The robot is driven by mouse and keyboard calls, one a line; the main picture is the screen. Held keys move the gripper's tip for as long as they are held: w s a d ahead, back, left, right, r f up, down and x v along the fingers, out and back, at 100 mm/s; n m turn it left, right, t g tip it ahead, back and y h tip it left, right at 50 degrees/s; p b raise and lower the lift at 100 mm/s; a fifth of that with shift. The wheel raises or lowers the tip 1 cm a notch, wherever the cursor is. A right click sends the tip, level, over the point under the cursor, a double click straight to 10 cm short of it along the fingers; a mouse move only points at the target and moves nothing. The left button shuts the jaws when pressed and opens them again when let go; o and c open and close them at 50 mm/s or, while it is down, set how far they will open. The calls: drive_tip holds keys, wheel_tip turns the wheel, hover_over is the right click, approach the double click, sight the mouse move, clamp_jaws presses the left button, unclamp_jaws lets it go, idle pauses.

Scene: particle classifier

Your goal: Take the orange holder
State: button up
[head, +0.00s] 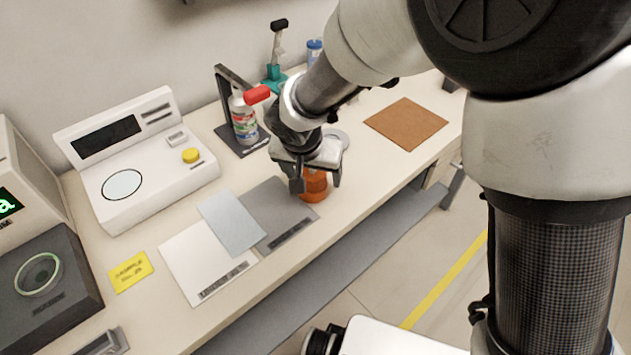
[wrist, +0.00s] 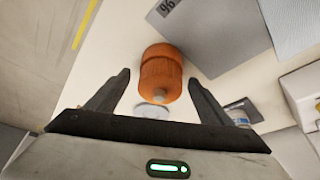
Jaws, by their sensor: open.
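The orange holder (head: 314,186) stands on the bench beside the dark grey mat, partly hidden by my gripper in the head view. In the wrist view the orange holder (wrist: 161,73) lies ahead of and between the fingers, and a pale round piece shows at its near end. My gripper (head: 315,182) is open and empty, close above the holder. In the wrist view my gripper's fingers (wrist: 160,77) show on either side, with gaps between them and the holder. Whether the fingertips reach down past its top I cannot tell.
A round grey disc (head: 336,138) lies behind my gripper. A brown mat (head: 406,124) lies to the right. Grey mat (head: 279,217) is at the front.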

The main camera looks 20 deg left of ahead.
drive_tip(key=c, duration=1.6)
drive_tip(key=shift+r, duration=0.1)
drive_tip(key=shift+c, duration=0.3)
drive_tip(key=shift+r, duration=0.1)
